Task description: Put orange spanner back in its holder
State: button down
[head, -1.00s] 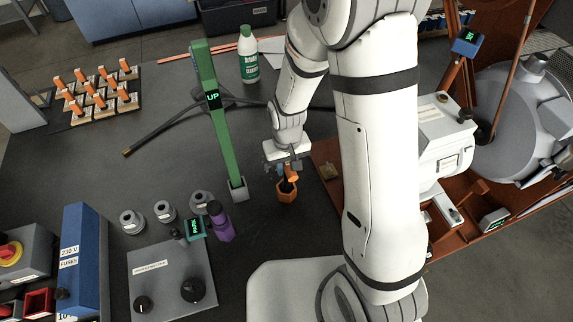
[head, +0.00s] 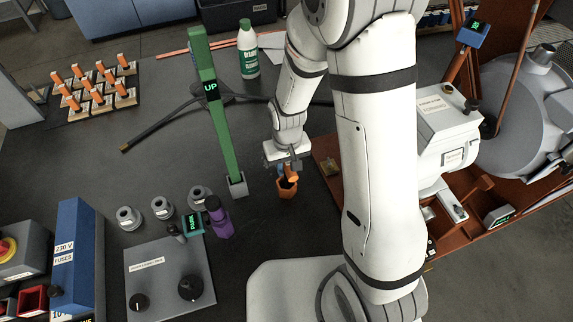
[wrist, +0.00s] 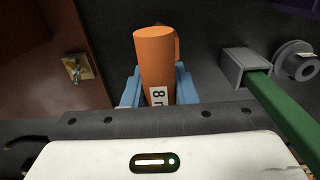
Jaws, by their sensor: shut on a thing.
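My gripper (head: 287,170) points down at the table, left of my white arm. In the wrist view its blue fingers (wrist: 155,88) are shut on the orange spanner (wrist: 155,62), whose thick orange handle has a white label reading "8 m", the rest cut off. In the head view a bit of the orange spanner (head: 292,173) shows below the fingers. An orange six-sided cup with a dark opening (head: 286,191) stands on the table just beneath it. The spanner's lower end is hidden; I cannot tell whether it is inside the cup.
A green post marked UP (head: 215,110) rises from a grey socket close left of my gripper. A red-brown roaster base (head: 335,176) lies close right. A green-white bottle (head: 248,55) stands behind.

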jog(key=shift+f, duration=0.2)
jog(key=c, duration=1.1)
grip_release()
notch_tip(320, 180, up, 8)
jog(key=shift+f, duration=0.1)
